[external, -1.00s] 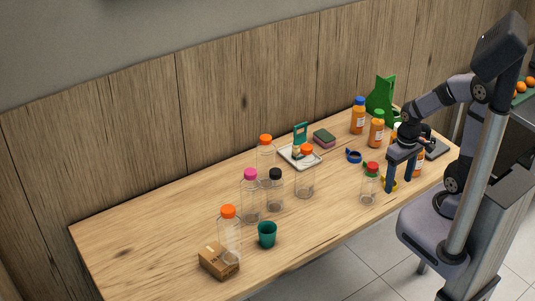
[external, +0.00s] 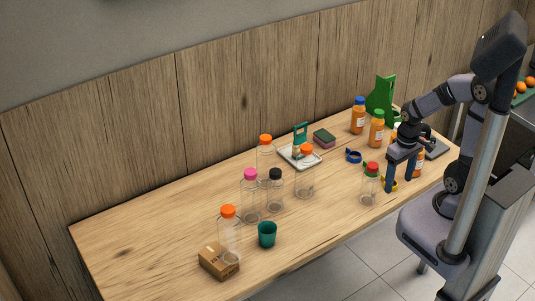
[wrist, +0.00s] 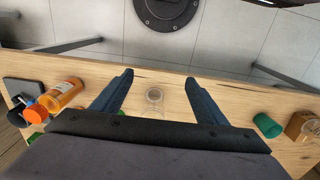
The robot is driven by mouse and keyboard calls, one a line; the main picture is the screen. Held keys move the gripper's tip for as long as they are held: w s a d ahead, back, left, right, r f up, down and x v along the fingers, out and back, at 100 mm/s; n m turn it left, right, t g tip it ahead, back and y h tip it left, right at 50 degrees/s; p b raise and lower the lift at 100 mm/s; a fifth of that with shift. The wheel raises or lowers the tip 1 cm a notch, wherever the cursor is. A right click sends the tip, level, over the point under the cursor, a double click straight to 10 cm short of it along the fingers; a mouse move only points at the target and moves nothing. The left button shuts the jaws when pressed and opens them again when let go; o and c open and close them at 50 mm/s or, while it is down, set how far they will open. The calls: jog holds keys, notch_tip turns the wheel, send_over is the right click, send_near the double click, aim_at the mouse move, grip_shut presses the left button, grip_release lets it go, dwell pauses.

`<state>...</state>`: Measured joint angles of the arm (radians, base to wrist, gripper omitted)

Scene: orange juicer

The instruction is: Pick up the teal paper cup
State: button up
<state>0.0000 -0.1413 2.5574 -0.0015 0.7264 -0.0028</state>
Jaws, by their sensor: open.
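The teal paper cup (external: 267,235) stands upright on the wooden table near its front edge, just right of the cardboard box. In the wrist view, a green-teal cup (wrist: 267,125) shows at the right, outside my fingers. My gripper (external: 399,184) is at the right end of the table, well away from the cup, pointing down with its fingers apart. The wrist view shows my gripper (wrist: 160,82) open, with nothing held. A clear round object (wrist: 153,97) shows between the fingers, seemingly on the table below them.
Clear bottles with coloured caps, such as the pink-capped one (external: 251,197), stand behind the cup. A cardboard box (external: 219,262) is to its left. A red-capped bottle (external: 370,185) stands left of my gripper. Orange juice bottles (external: 358,119) stand behind. The table's front middle is fairly clear.

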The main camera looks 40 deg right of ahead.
notch_tip(320, 180, up, 5)
jog(key=w+a+f+n+t+y+b, duration=0.2)
jog(key=w+a+t, duration=0.1)
jog(key=w+a, duration=0.5)
jog(key=t+y+b, duration=0.3)
jog(key=t+b, duration=0.4)
jog(key=t, duration=0.5)
send_over(274, 234)
jog(key=s+t+h+b, duration=0.2)
jog(key=s+t, duration=0.1)
jog(key=s, duration=0.2)
jog(key=f, duration=1.5)
jog(key=shift+w+d+f+p, duration=0.1)
jog(key=shift+w+d+p, duration=0.2)
jog(key=shift+w+d, duration=0.1)
jog(key=shift+w+a+f+p, duration=0.1)
jog(key=shift+w+a+p, duration=0.2)
jog(key=shift+w, duration=0.9)
jog(key=shift+w+a+r+p, duration=0.15)
jog(key=shift+w+p, duration=0.2)
jog(key=shift+w, duration=0.85)
jog(key=shift+w+a+f+p, duration=0.2)
jog(key=shift+w+p, duration=0.15)
jog(key=shift+w, duration=0.85)
